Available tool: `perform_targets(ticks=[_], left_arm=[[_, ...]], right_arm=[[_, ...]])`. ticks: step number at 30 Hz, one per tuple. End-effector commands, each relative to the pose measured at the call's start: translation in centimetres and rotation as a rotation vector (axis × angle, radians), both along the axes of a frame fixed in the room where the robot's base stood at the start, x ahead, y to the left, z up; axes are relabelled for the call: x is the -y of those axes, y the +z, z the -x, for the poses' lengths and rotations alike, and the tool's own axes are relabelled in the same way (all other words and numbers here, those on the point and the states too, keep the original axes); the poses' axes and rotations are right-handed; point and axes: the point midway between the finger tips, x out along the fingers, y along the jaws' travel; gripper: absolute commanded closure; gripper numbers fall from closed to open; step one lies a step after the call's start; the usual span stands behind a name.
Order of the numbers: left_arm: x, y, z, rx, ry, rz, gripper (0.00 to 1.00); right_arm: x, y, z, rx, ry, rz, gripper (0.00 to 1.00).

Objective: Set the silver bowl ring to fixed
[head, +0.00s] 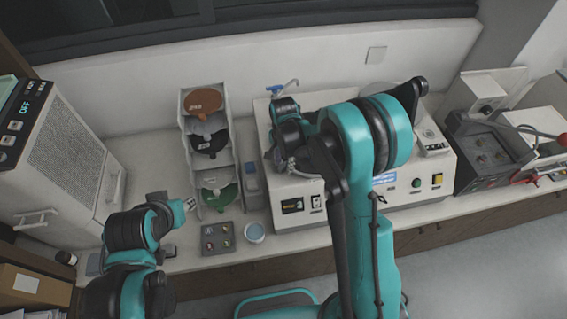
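The silver bowl ring cannot be made out for certain. A white bench machine (439,190) stands on the counter, and my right arm covers much of its top. My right gripper (284,162) is at the left part of the machine's top, pointing down. A bit of grey rounded metal shows beside it, but I cannot tell whether they touch. Its fingers are too small and dark to tell open from shut. My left gripper (190,204) is over the counter left of the machine, near the small grey block with knobs. Its finger state is unclear.
A blue-handled tap (283,88) rises at the machine's back left. A rack (226,134) with coloured discs, a knobbed block (218,238) and a small cup (255,232) stand left of it. A white oven-like cabinet (66,150) is far left. A grey device (487,150) is right.

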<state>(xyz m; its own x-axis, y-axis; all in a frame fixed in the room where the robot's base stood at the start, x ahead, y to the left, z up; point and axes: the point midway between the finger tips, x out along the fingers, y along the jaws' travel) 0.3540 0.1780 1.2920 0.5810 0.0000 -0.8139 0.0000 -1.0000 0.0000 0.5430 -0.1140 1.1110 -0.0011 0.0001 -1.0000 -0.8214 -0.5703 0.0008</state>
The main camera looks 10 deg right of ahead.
Motion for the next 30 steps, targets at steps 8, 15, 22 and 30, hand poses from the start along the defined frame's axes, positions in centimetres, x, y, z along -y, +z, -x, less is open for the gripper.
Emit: perform_targets(ticks=[8,15,22,30], left_arm=[[0.0,0.0,0.0,0.000,0.000,0.000,0.64],[0.0,0.0,0.0,0.000,0.000,0.000,0.64],[0.0,-0.5,0.0,0.000,0.000,0.000,0.64],[0.0,-3.6,0.0,0.000,0.000,0.000,0.64]], right_arm=[[0.0,-0.5,0.0,0.000,0.000,0.000,0.64],[0.0,-0.5,0.0,0.000,0.000,0.000,1.00],[0.3,-0.6,0.4,0.000,0.024,0.000,1.00],[3.4,-0.9,3.5,0.001,0.291,0.001,1.00]])
